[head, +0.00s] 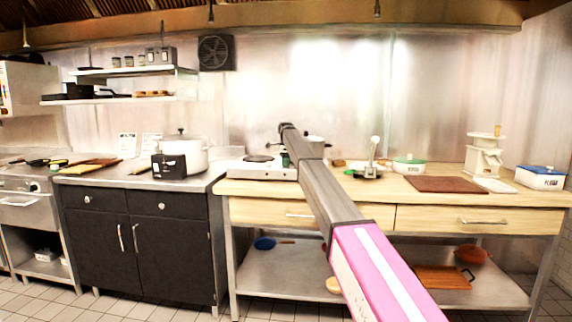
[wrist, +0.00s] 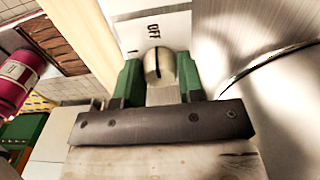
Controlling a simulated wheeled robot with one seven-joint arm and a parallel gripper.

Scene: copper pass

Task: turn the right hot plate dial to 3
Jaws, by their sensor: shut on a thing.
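The white hot plate (head: 236,168) sits on the wooden counter in the head view, with a dark burner on its left half. My arm covers its right part, so the right dial is hidden there. In the wrist view a round pale metal dial (wrist: 152,68) shows on the white panel. Its dark line runs roughly in line with the printed "OFF" above it. My gripper (wrist: 158,74) has its green fingers on either side of the dial and is shut on it. A bit of green finger shows beside my arm in the head view.
A shiny rounded metal surface (wrist: 245,45) lies close to the right of the dial in the wrist view. On the counter to the right are a green-based device (head: 371,172), a white dish (head: 409,167) and a brown board (head: 447,185).

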